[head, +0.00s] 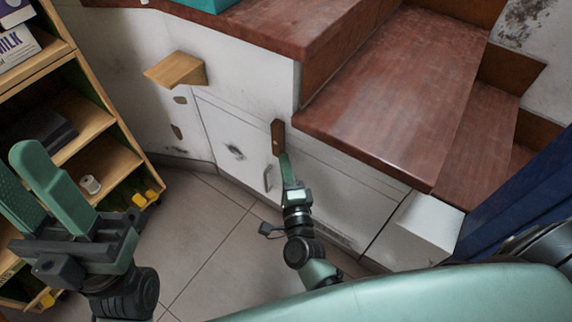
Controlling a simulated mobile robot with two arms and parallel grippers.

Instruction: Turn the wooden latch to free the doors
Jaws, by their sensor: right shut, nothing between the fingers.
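The wooden latch (277,137) is a small dark brown block on the white cabinet front under the stairs. It stands roughly upright at the top edge, between the left door (228,140) and the right door panel (325,190). Both doors look closed. My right gripper (284,158) is shut and empty, with its green fingertips at the latch's lower end. I cannot tell whether they touch it. My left gripper (16,162) is at the left, far from the latch, with its green fingers apart and nothing seen between them.
Red-brown stair treads (395,95) overhang the cabinet at the right. A wooden wall block (176,70) juts out at upper left. A wooden shelf unit (105,165) with cartons stands at the left. The tiled floor (205,225) before the left door is clear.

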